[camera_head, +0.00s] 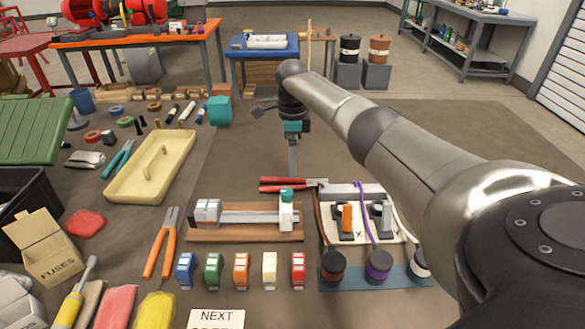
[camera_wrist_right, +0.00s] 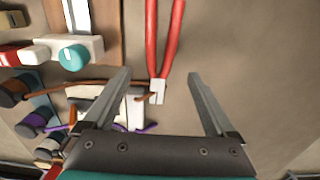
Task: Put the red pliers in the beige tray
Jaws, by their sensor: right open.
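The red pliers (camera_head: 288,184) lie on the dark work surface just behind the wooden-based fixture, red handles pointing left in the head view. In the right wrist view the red pliers (camera_wrist_right: 164,45) run lengthwise between the finger lines, grey jaws nearest my palm. My right gripper (camera_head: 292,172) is open and empty, pointing down above the pliers; its two fingers (camera_wrist_right: 159,76) are spread to either side of them in the wrist view, with no contact visible. The beige tray (camera_head: 128,186) stands at left with a raised handle-like bar inside and no tools in it. My left gripper is not in view.
A wooden-based fixture (camera_head: 246,236) and a panel with cables (camera_head: 352,225) sit close in front of the pliers. Orange-handled pliers (camera_head: 161,248) and teal-handled pliers (camera_head: 117,160) lie near the tray. The surface between tray and gripper is mostly clear.

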